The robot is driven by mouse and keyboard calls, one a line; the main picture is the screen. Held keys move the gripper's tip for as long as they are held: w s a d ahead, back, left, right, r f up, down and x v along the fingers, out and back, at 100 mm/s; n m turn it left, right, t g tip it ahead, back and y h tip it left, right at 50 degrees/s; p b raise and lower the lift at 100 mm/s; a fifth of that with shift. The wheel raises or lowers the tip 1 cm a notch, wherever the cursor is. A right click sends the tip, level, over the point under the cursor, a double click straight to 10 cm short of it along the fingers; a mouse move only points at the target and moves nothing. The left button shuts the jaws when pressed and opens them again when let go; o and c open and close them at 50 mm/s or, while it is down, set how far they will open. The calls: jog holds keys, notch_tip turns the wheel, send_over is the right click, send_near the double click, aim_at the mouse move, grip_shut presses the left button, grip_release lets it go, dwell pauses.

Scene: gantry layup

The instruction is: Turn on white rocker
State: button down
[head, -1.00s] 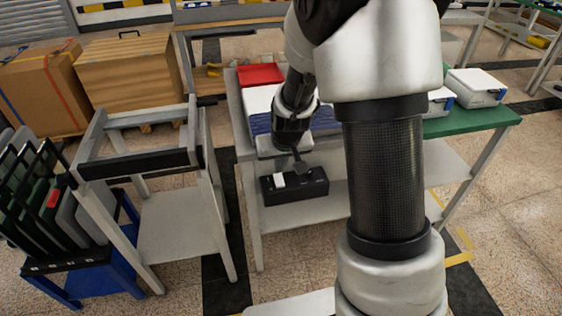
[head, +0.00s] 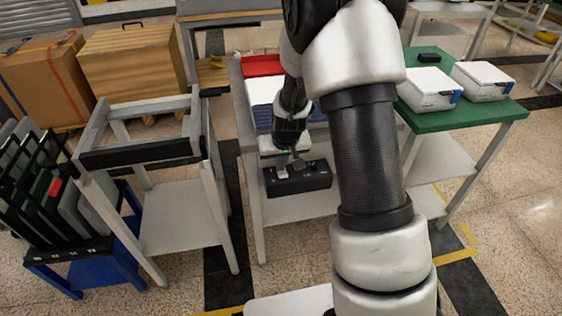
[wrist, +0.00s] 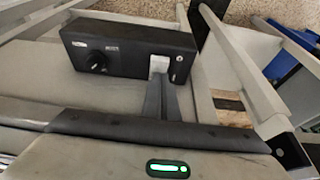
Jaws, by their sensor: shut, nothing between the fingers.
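The white rocker (wrist: 159,64) sits on the face of a black control box (wrist: 125,45), near one end of it. In the head view the black box (head: 312,178) stands on the lower shelf of the grey table, and the white rocker (head: 282,173) shows at its left part. My gripper (wrist: 163,82) is shut and empty, with its fingertips at the lower edge of the rocker in the wrist view. I cannot tell whether they touch it. In the head view my gripper (head: 294,160) is just above the box. The rocker's on or off position is not clear.
The wrist view also shows a black knob (wrist: 96,62) and a small toggle (wrist: 178,70) beside the rocker. A grey stand (head: 180,215) is left of the table. White cases (head: 430,88) sit on a green-topped table (head: 465,118) at right.

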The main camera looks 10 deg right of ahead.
jog(key=shift+s, duration=0.15)
jog(key=shift+s+f, duration=0.2)
jog(key=shift+s, duration=0.7)
